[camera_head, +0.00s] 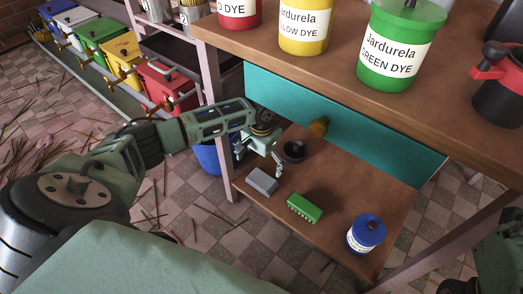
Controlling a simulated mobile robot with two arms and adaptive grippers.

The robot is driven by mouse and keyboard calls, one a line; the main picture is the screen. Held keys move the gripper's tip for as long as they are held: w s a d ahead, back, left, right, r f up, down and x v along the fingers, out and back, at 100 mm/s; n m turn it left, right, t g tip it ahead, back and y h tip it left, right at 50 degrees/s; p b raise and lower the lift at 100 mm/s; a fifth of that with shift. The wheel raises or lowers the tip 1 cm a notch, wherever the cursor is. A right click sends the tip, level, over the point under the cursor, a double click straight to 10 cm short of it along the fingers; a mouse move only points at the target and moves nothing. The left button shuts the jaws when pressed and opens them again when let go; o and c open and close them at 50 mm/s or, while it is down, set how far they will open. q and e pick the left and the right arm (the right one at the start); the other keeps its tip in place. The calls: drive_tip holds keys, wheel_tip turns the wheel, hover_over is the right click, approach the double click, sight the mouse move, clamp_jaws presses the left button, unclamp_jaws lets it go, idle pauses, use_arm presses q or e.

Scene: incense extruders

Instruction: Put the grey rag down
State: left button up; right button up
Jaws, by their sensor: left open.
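The grey rag (262,181) looks like a small folded grey block. It lies on the left part of the lower wooden shelf (335,210), near its front edge. My left gripper (259,161) is open just above and behind the rag, with its fingers spread and pointing down. Nothing shows between the fingers. I cannot tell whether a fingertip touches the rag. My right gripper is not in view.
On the lower shelf are a small black bowl (294,151), a green brush (304,207) and a blue-lidded jar (366,233). A teal drawer front (370,135) with a brass knob hangs above. Dye jars, including a green one (400,50), stand on the upper table.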

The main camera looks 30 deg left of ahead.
use_arm(q)
wheel_tip(320, 180, up, 2)
drive_tip(key=shift+r+p, duration=0.1)
drive_tip(key=shift+p, duration=0.25)
drive_tip(key=shift+s, duration=0.1)
idle(0.3)
